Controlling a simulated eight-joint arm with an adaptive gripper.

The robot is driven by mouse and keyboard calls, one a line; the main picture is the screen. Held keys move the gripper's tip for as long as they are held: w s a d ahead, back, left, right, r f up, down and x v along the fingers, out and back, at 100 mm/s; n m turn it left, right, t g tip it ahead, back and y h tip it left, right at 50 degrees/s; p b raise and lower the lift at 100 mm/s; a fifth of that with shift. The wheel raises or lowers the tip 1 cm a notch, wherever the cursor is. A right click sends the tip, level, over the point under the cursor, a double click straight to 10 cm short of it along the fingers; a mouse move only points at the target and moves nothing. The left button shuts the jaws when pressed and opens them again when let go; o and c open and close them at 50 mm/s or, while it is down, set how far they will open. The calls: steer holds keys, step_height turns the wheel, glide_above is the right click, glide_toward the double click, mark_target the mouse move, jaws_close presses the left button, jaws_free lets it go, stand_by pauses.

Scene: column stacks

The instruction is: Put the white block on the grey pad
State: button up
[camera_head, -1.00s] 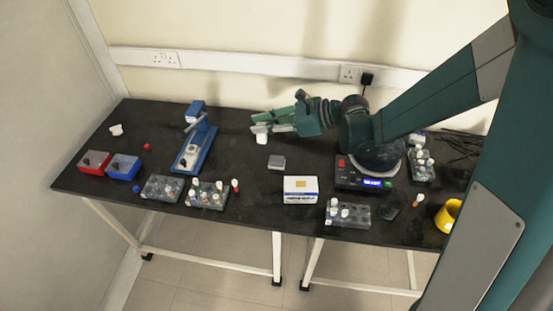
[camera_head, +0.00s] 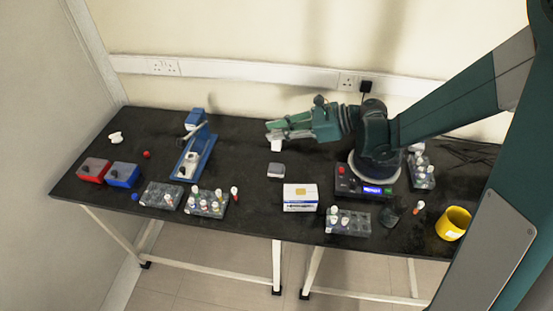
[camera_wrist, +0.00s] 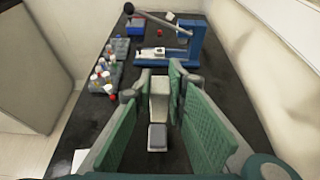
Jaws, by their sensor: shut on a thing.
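The white block (camera_head: 276,146) hangs from the tips of my gripper (camera_head: 272,134), clear of the grey pad in the head view. The grey pad (camera_head: 276,171) lies on the black table, just below the block in that picture. In the wrist view, my gripper (camera_wrist: 160,92) is shut on the white block (camera_wrist: 160,103), which stands upright between the two green fingers. A small grey square, apparently the pad (camera_wrist: 157,138), shows between the fingers below the block in the picture. The block's exact height over the table is hard to tell.
A blue stand (camera_head: 194,153) is left of my gripper. A white box (camera_head: 300,197) lies in front of the pad. The table between stand and pad is bare.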

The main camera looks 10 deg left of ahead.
mark_target(276, 144)
steer(key=shift+f+b, duration=0.65)
steer(key=shift+f, duration=2.05)
steer(key=shift+f+b, duration=0.55)
steer(key=shift+f, duration=1.3)
steer(key=shift+f, duration=0.2)
steer(key=o, duration=0.8)
steer(key=shift+c, duration=0.2)
steer(key=shift+r, duration=0.25)
steer(key=p+v, duration=0.2)
steer(key=v, duration=1)
steer(key=shift+f, duration=0.1)
